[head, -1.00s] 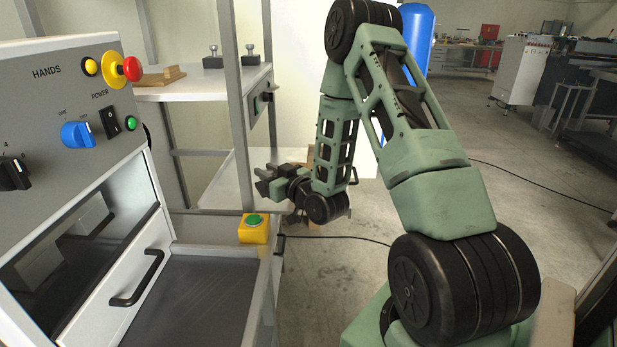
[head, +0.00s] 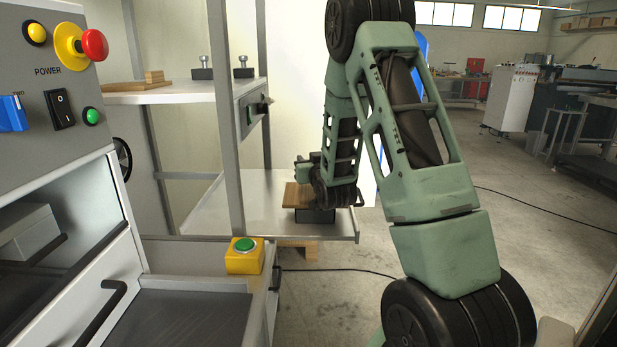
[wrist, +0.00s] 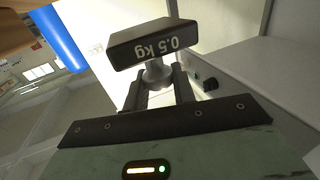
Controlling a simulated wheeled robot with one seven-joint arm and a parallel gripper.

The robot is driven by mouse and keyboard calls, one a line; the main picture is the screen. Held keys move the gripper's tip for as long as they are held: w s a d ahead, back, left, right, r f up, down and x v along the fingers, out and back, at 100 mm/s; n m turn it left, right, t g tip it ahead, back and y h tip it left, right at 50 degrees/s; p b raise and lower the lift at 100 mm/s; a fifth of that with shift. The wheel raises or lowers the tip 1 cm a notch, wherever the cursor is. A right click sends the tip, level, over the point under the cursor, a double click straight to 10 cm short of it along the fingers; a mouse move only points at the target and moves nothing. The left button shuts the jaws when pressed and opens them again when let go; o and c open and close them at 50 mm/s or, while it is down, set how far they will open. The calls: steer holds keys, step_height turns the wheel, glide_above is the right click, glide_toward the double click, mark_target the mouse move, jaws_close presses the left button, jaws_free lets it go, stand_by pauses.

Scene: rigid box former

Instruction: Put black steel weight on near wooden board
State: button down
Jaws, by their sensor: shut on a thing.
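In the wrist view, my gripper (wrist: 158,88) is shut on the knob of a black steel weight (wrist: 152,44), marked "0.5 kg", whose block shows beyond the fingertips. In the head view, my gripper (head: 305,165) is over the lower white shelf, largely hidden by my wrist. A wooden board (head: 293,197) lies on that shelf, partly behind the wrist. A dark block (head: 315,215) shows just below the wrist; I cannot tell whether it is the held weight. Another wooden board (head: 122,87) lies on the upper shelf at left.
Two dark weights with knobs (head: 202,68) (head: 243,68) stand on the upper shelf (head: 180,93). The left part of the lower shelf (head: 215,212) is clear. A frame post (head: 228,130) and a yellow button box (head: 244,257) stand in front. A control panel (head: 45,80) is at left.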

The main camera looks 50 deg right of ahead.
steer(key=shift+f, duration=2)
steer(key=shift+f, duration=0.1)
steer(key=c, duration=1.2)
jaws_free()
steer(key=shift+o, duration=0.2)
